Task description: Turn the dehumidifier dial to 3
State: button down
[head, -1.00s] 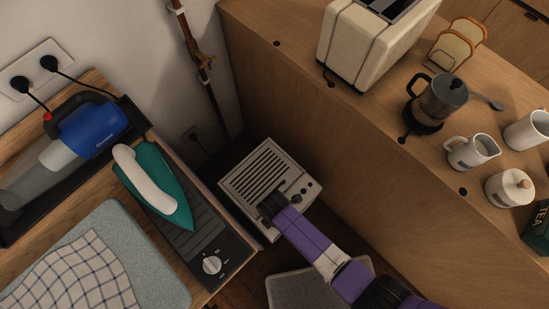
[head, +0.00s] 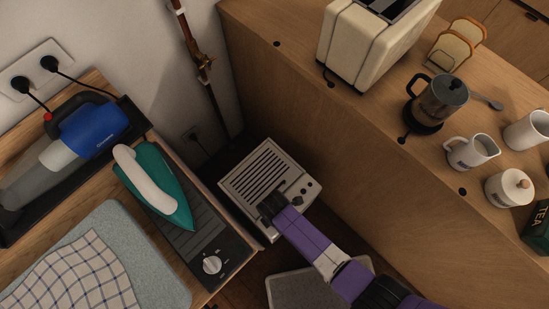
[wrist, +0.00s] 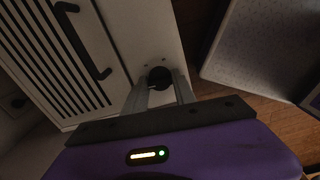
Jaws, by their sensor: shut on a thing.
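The dehumidifier (head: 254,170) is a pale box with a dark slatted grille, low in the gap between the two counters. In the wrist view its pale panel (wrist: 144,28) fills the top left and centre. A round black dial (wrist: 158,76) sits near the panel's edge, between my fingertips. My gripper (wrist: 159,84) is shut on the dial, with a finger on each side. In the head view my gripper (head: 270,204) reaches the front part of the box and hides the dial. I cannot read any numbers or pointer mark on it.
A black handle (wrist: 82,42) stands out from the panel beside the grille. A grey speckled bin-like thing (head: 300,288) is close on the right of my gripper in the wrist view. The left counter holds an iron (head: 160,185); the right wooden side (head: 345,150) is close.

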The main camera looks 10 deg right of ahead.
jog(key=m, duration=0.6)
jog(key=shift+p, duration=0.3)
jog(key=m, duration=1)
jog(key=shift+m, duration=0.4)
jog(key=m, duration=0.6)
jog(key=c, duration=1)
grip_release()
jog(key=shift+r, duration=0.1)
